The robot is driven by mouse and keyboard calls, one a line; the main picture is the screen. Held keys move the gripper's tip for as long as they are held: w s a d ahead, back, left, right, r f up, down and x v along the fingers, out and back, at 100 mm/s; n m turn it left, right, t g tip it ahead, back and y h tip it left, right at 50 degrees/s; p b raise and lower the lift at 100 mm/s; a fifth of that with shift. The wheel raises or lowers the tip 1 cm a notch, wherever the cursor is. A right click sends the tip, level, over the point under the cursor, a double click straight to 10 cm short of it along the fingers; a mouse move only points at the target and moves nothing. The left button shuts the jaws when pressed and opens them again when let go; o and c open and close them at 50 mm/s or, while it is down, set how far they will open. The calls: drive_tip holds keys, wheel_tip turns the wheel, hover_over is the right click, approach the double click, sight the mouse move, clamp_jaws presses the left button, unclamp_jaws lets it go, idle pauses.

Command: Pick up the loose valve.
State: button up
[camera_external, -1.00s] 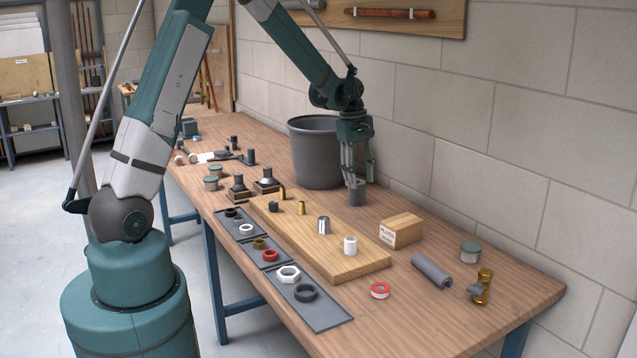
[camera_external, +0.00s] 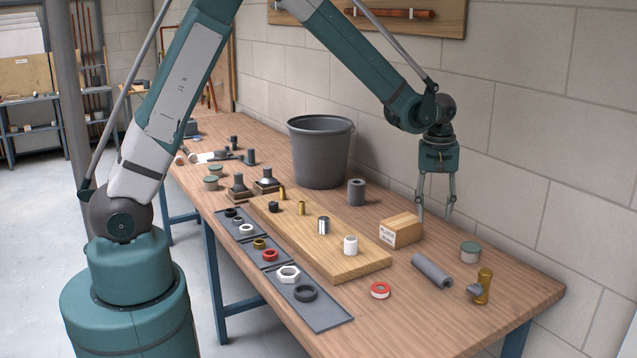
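The loose valve, a brass body with a grey handle (camera_external: 483,288), stands upright near the right front end of the wooden bench. My gripper (camera_external: 434,215) hangs pointing down above the bench, behind the small cardboard box and up and left of the valve. Its fingers are spread apart with nothing between them. It is clear of the valve.
The cardboard box (camera_external: 401,230) is close below my gripper. A tall grey bucket (camera_external: 320,152) and a grey cylinder (camera_external: 356,192) stand further left.

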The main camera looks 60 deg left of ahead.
sight(486, 270)
drive_tip(key=s+d+m, duration=0.2)
drive_tip(key=d, duration=0.6)
drive_tip(key=s+d+m, duration=0.2)
drive_tip(key=d, duration=0.6)
drive_tip(key=s+d+m, duration=0.2)
drive_tip(key=d, duration=0.6)
drive_tip(key=shift+s+d+f+y+p, duration=0.1)
drive_tip(key=shift+d+f+y+p, duration=0.2)
drive_tip(key=shift+d+f+p, duration=0.1)
drive_tip(key=shift+d+f+m, duration=0.2)
drive_tip(key=shift+f+m, duration=0.2)
drive_tip(key=shift+f, duration=0.65)
drive_tip(key=shift+w, duration=0.2)
drive_tip(key=shift+f, duration=1.35)
drive_tip(key=shift+f, duration=0.1)
drive_tip(key=shift+f, duration=2.5)
drive_tip(key=c, duration=1.1)
